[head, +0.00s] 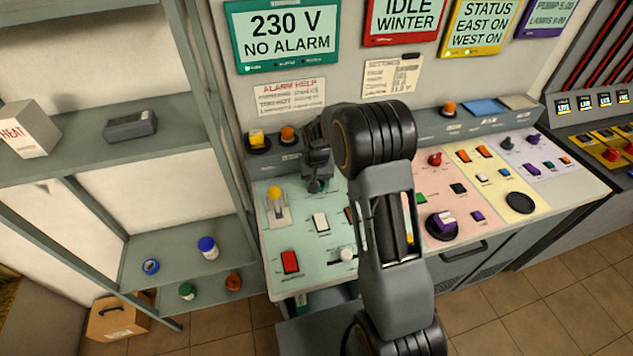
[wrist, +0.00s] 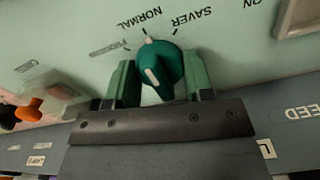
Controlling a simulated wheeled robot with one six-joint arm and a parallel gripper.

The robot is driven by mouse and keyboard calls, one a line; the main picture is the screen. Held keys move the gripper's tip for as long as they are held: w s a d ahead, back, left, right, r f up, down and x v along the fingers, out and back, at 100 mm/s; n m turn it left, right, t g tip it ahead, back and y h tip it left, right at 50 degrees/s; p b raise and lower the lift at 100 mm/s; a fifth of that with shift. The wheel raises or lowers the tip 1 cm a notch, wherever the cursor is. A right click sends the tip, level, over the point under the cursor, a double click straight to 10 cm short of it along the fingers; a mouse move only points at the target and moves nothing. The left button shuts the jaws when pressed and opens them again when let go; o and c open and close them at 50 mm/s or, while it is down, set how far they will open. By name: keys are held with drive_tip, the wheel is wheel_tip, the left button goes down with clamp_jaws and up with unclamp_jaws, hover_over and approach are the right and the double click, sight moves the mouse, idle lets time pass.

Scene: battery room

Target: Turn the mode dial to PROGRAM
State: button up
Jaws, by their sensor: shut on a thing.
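The mode dial (wrist: 165,66) is a round teal knob with a white pointer mark, set on a pale green panel. In the wrist view its labels appear upside down: NORMAL and SAVER read clearly beyond the knob, and a fainter, blurred label (wrist: 109,47) lies to their left. The white mark shows on the near left part of the knob; I cannot tell for sure which label it stands for. My gripper (wrist: 161,76) has its green-padded fingers on both sides of the knob, shut on it. In the head view my gripper (head: 316,178) points down at the panel and hides the dial.
The pale green panel (head: 265,240) also bears a yellow-topped lever (head: 274,196), a white button (head: 320,221) and a red rocker (head: 290,262). A yellow button (head: 257,138) and an orange one (head: 288,134) stand on the ledge behind. Shelves (head: 190,255) stand at left.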

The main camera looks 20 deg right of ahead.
drive_tip(key=n+b, duration=0.1)
drive_tip(key=n, duration=0.3)
drive_tip(key=shift+b, duration=0.4)
drive_tip(key=shift+n+b, duration=0.55)
drive_tip(key=shift+n, duration=1.85)
drive_tip(key=o, duration=0.9)
drive_tip(key=shift+o, duration=0.2)
wheel_tip(320, 180, up, 14)
drive_tip(key=shift+b, duration=0.45)
drive_tip(key=shift+f, duration=0.1)
